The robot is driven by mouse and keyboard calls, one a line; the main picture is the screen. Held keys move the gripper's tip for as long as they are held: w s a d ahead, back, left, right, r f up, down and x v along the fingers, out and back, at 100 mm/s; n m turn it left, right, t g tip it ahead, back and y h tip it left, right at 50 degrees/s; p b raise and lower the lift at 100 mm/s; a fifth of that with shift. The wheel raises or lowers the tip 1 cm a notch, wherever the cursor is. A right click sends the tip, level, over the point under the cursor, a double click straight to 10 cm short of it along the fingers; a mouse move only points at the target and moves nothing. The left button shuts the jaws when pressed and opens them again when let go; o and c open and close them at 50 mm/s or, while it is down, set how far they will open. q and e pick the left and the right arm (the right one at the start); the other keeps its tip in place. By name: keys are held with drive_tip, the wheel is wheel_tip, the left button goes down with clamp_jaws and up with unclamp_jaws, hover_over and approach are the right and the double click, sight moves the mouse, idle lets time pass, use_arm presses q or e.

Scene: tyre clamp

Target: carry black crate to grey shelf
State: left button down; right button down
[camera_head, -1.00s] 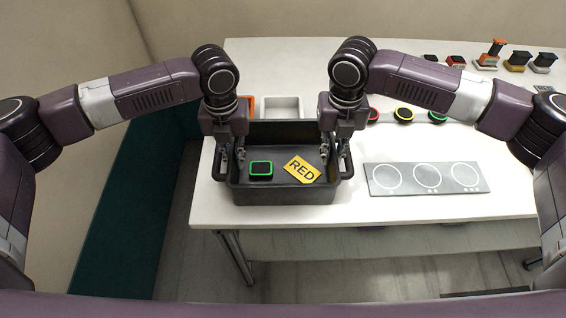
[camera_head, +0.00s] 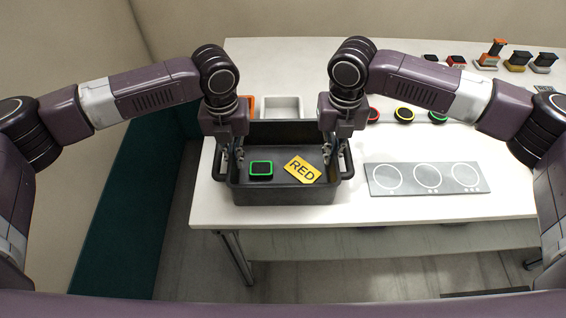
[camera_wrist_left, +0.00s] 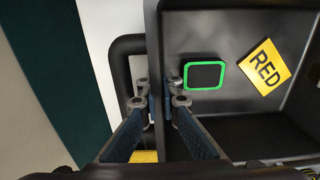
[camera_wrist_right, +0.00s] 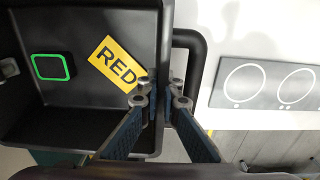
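The black crate (camera_head: 284,195) stands at the left front of the white table. It holds a green-rimmed black device (camera_head: 261,169) and a yellow tag reading RED (camera_head: 302,169). My left gripper (camera_head: 232,157) is at the crate's left side; in the left wrist view its fingers (camera_wrist_left: 160,98) are closed on either side of the crate's wall. My right gripper (camera_head: 334,157) does the same at the right side, its fingers (camera_wrist_right: 160,97) astride the wall in the right wrist view. I cannot make out a grey shelf.
A grey panel with three circles (camera_head: 427,178) lies right of the crate. Red, yellow and green round items (camera_head: 404,114) and a white tray (camera_head: 282,106) are behind. Several small devices stand at the back right. A dark green block (camera_head: 130,215) and floor lie left of the table.

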use_arm(q)
drive_tip(key=shift+w+r, duration=0.2)
drive_tip(key=shift+r, duration=0.05)
use_arm(e)
drive_tip(key=shift+w+r, duration=0.2)
